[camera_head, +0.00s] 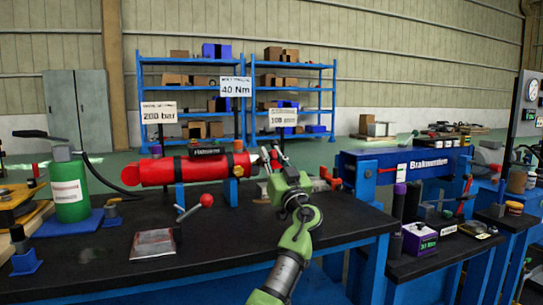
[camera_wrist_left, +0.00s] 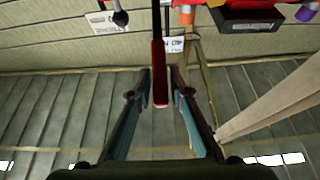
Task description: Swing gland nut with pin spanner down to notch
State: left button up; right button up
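A red hydraulic cylinder (camera_head: 160,172) lies across blue stands on the black bench. The gland nut cannot be made out clearly; the cylinder's right end is close to my left gripper. My left gripper (camera_head: 275,160) is at that end, at the tip of my green arm. In the left wrist view, a long red handle (camera_wrist_left: 159,75), apparently the pin spanner's, reaches between the two fingers of my left gripper (camera_wrist_left: 160,88). The spanner's engagement and the notch cannot be made out. My right gripper is not in view.
A green pump bottle (camera_head: 69,190) stands at the bench's left. A lever with a red ball (camera_head: 206,200) is in front of the cylinder. Signs (camera_head: 235,87) rise behind it. A blue beam (camera_head: 410,163) stands at right. The bench front (camera_head: 240,245) is mostly clear.

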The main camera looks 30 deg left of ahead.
pick_arm(q)
jog(key=shift+o, duration=0.2)
jog(key=s+d+f, duration=0.2)
jog(key=s+d, duration=0.8)
jog(key=d, duration=0.2)
jog(key=shift+s+d, duration=0.3)
jog(key=shift+s, duration=0.1)
jog(key=shift+f, duration=0.15)
